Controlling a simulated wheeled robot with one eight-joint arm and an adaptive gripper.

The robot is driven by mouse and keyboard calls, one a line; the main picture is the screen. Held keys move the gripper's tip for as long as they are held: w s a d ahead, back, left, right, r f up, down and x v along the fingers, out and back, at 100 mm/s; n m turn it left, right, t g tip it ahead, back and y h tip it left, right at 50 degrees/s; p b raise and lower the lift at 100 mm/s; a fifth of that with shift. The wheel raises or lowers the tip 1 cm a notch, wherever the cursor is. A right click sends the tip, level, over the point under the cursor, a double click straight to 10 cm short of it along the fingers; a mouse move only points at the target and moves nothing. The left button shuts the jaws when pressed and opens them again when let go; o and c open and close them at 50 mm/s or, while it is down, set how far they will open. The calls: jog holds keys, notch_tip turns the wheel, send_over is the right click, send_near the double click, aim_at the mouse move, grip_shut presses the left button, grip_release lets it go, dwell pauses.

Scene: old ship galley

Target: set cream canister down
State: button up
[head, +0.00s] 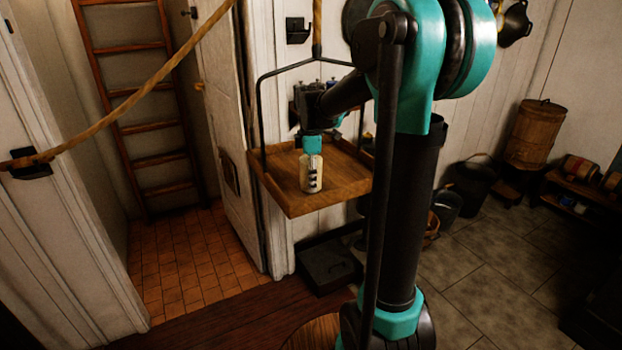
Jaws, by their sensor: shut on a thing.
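The cream canister (311,174) is a small pale cylinder with dark markings on its side. It is upright over the front part of a hanging wooden tray (330,199). My gripper (312,151) is above it, shut on its top. The canister's base appears at the tray's surface, but I cannot tell whether it touches.
The tray has a raised rim and hangs from a rope (317,30) by dark metal rods. Small dark items (298,92) stand behind my arm. A dark box (327,264) lies on the floor below. A ladder (135,100) stands at left, and a slack rope (130,98) crosses the upper left.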

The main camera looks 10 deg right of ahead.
jog(key=o, duration=1.6)
jog(key=shift+f, duration=0.1)
jog(key=shift+c, duration=0.2)
notch_tip(320, 180, up, 12)
jog(key=shift+r, duration=0.15)
